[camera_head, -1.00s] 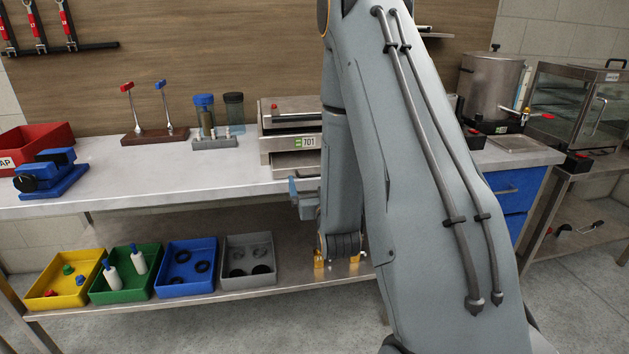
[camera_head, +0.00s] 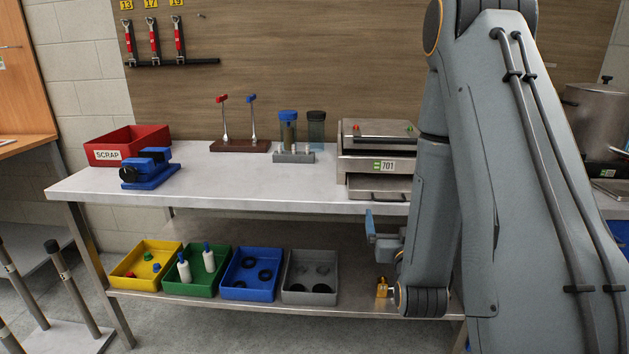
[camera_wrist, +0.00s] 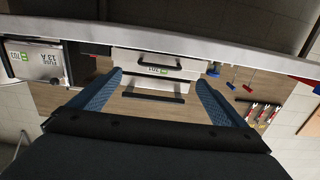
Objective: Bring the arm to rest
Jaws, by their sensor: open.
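My arm fills the right of the head view, its upper part raised and its forearm hanging down in front of the workbench (camera_head: 250,190). My gripper (camera_wrist: 159,78) is open, with two blue fingers apart and nothing between them. In the head view, a blue finger (camera_head: 370,226) shows just below the bench's front edge, left of the forearm; the rest is largely hidden. Beyond the fingers in the wrist view, upside down, is the steel appliance marked 701 (camera_wrist: 158,65). It also stands on the bench in the head view (camera_head: 375,145).
On the bench are a red scrap bin (camera_head: 125,146), a blue vise-like device (camera_head: 150,172), two levers on a brown base (camera_head: 240,147) and two jars. Yellow, green, blue and grey bins (camera_head: 310,260) line the lower shelf. A pot (camera_head: 598,120) stands at right.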

